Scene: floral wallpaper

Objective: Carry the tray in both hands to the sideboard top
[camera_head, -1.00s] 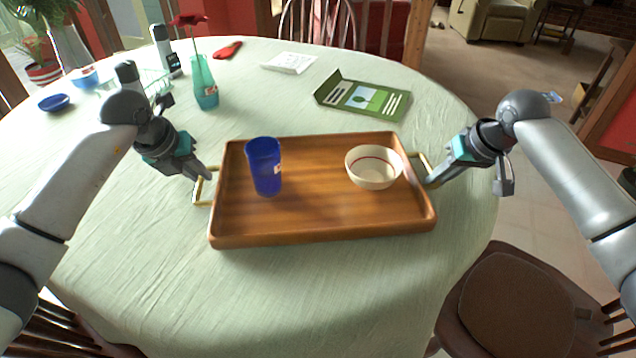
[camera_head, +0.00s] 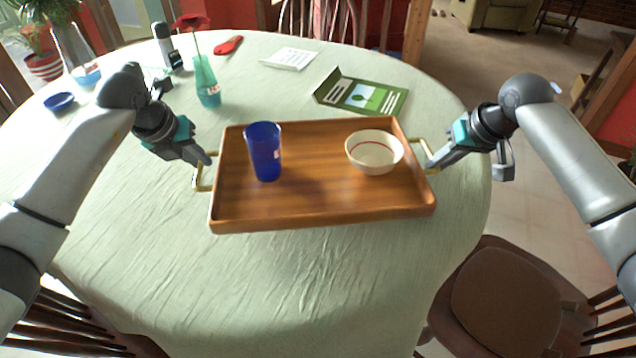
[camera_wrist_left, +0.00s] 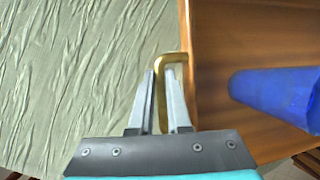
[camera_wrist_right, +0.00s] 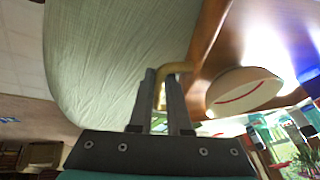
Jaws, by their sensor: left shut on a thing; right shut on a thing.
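The wooden tray (camera_head: 320,204) is in the middle of the head view, over the round table, and looks level. A blue cup (camera_head: 265,152) stands upright on its left part, and a cream bowl (camera_head: 374,152) with a red line sits on its right part. My left gripper (camera_head: 205,163) is shut on the tray's left brass handle (camera_wrist_left: 158,95). My right gripper (camera_head: 432,166) is shut on the right brass handle (camera_wrist_right: 158,88). The blue cup also shows in the left wrist view (camera_wrist_left: 280,97), and the bowl in the right wrist view (camera_wrist_right: 243,92).
The table (camera_head: 300,290) has a pale green cloth. A brown chair (camera_head: 505,300) stands at the front right.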

